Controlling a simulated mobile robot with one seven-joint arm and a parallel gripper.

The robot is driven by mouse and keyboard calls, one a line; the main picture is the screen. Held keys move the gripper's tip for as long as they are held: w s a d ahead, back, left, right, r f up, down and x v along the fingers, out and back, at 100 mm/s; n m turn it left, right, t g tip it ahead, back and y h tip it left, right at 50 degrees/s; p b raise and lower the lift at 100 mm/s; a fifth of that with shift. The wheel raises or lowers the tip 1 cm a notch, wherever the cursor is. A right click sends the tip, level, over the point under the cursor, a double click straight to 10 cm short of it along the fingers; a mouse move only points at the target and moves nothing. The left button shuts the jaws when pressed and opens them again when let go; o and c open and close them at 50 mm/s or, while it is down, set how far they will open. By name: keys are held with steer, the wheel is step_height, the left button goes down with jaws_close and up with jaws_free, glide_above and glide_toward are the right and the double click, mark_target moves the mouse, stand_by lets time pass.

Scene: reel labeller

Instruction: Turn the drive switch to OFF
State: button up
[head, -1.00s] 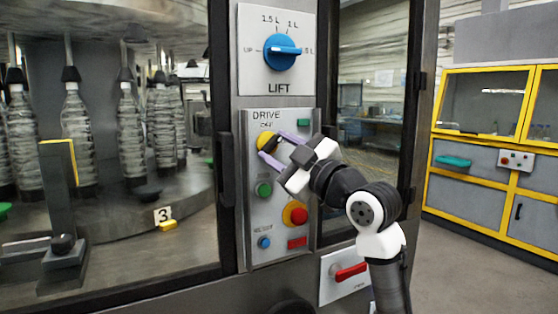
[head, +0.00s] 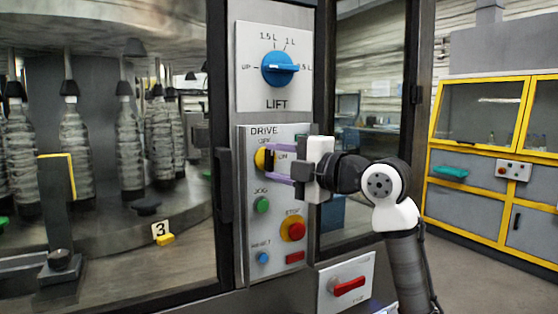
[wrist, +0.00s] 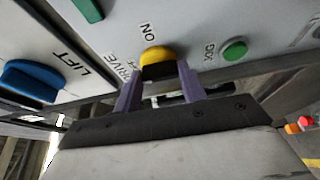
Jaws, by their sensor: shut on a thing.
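The drive switch (head: 261,160) is a yellow knob under the DRIVE label on the grey control panel (head: 276,221). It also shows in the wrist view (wrist: 157,54), with a dark part between my fingers. OFF is printed above it and ON to its right. My gripper (head: 271,160) comes from the right, its purple fingers one above the other in the head view. In the wrist view my gripper (wrist: 160,80) has one finger on each side of the knob and is shut on it. The fingers partly hide the knob, and I cannot tell which mark it points to.
The blue LIFT dial (head: 279,68) is above. Below are the green JOG button (head: 262,205), the red STOP button (head: 293,229), the blue RESET button (head: 262,258) and a red handle (head: 349,286). A window with bottles (head: 76,150) is left. Free floor is at the right.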

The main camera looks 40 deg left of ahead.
steer(key=shift+n, duration=0.3)
stand_by(0.4)
steer(key=o, duration=1)
steer(key=shift+d, duration=0.1)
steer(key=d+b, duration=0.2)
steer(key=d, duration=1.1)
steer(key=shift+d, duration=0.3)
